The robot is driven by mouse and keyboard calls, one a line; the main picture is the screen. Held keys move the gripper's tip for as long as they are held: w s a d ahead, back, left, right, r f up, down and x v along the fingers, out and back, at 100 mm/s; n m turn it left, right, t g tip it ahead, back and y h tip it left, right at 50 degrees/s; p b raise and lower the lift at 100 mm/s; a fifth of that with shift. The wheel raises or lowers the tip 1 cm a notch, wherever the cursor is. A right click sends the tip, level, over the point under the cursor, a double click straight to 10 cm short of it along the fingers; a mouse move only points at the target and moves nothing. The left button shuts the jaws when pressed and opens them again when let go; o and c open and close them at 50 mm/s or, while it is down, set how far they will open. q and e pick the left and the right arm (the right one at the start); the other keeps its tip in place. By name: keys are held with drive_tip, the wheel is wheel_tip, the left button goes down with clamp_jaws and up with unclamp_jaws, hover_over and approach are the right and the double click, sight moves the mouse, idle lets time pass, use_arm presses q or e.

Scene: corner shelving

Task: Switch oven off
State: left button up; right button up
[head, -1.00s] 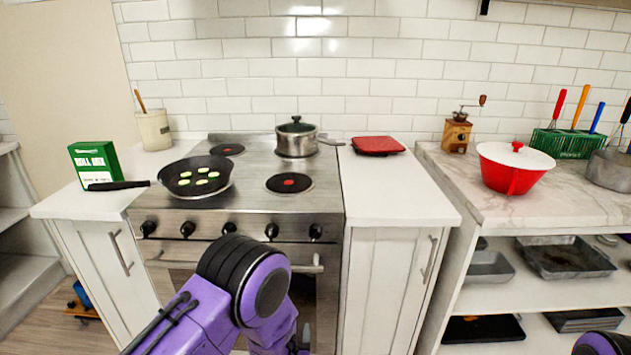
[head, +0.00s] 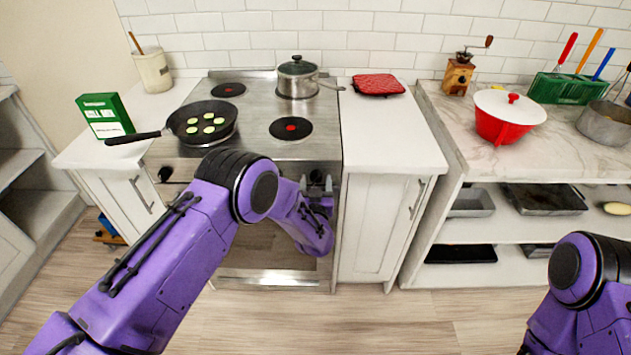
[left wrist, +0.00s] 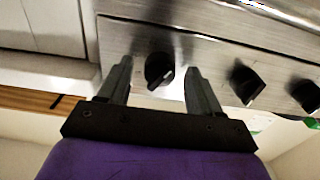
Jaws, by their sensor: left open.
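The steel oven (head: 255,110) stands in the middle of the head view, with black knobs along its front panel. My left gripper (head: 316,184) is at the right end of that panel. In the left wrist view my left gripper (left wrist: 159,72) is open, with one finger on each side of a black knob (left wrist: 158,69). My arm hides most other knobs in the head view; one left knob (head: 165,174) shows. My right gripper is out of sight below my right arm.
On the cooktop are a black pan (head: 202,122) with green slices and a lidded pot (head: 297,78). A green box (head: 104,115) stands on the left counter. More knobs (left wrist: 246,83) lie beside the gripped-around one. The right counter (head: 385,135) is mostly clear.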

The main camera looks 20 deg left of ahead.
use_arm(q)
drive_tip(key=shift+w, duration=0.1)
drive_tip(key=shift+c, duration=0.3)
drive_tip(key=c, duration=1)
